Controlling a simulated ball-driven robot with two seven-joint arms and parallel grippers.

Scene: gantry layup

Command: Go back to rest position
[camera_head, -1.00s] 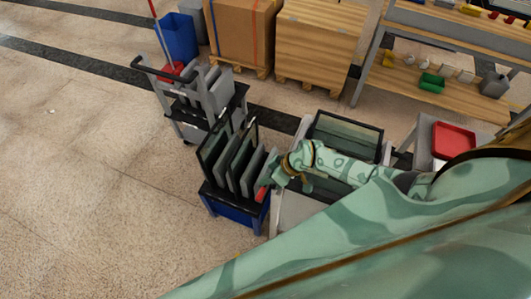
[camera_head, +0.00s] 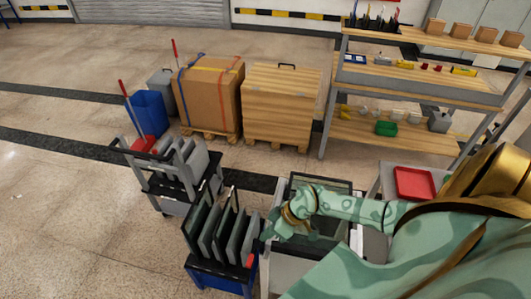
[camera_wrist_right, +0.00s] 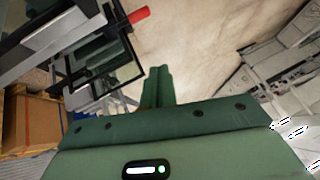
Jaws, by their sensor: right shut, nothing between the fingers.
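My right arm, pale green with darker patches and a gold band at the wrist, reaches in from the right in the head view. My right gripper (camera_head: 268,232) is just right of the blue-based rack of dark panels (camera_head: 207,229), over the edge of a grey stand. I cannot tell whether it touches either. In the right wrist view its green fingers (camera_wrist_right: 158,88) are together with nothing between them, above bare floor. My left gripper is not in view.
A grey cart (camera_head: 178,180) stands behind the rack, with a blue bin (camera_head: 148,113) behind it. A cardboard box (camera_head: 208,95) and wooden crate (camera_head: 280,100) stand farther back. A red tray (camera_head: 415,184) and wooden shelving (camera_head: 400,135) are at the right. The left floor is clear.

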